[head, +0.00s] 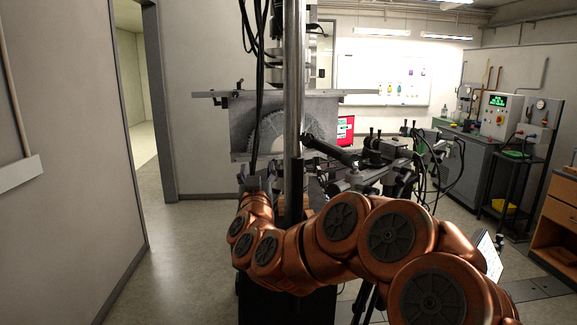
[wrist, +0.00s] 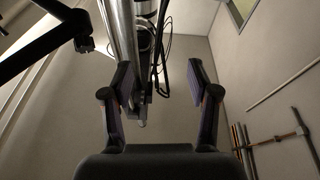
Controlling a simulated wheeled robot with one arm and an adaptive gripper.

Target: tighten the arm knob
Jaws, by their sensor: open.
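My gripper (wrist: 160,85) is open in the wrist view, its two dark fingers spread apart with nothing held between them. Behind the gap are a shiny metal column (wrist: 121,40) and a dark fitting (wrist: 143,45) with cables. A black arm (wrist: 38,50) with a small clamp-like end enters at upper left, outside the fingers. In the head view my gripper (head: 256,178) is small and dark, beside the column (head: 294,90). A thick black arm (head: 330,150) extends right of the column. I cannot make out the arm knob for certain in either view.
A grey machine frame (head: 240,125) with a toothed arc stands behind the column. Black fixtures and cables (head: 400,160) crowd the right side. A bench with a control box (head: 500,115) stands farther right. Open floor (head: 185,250) lies at left.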

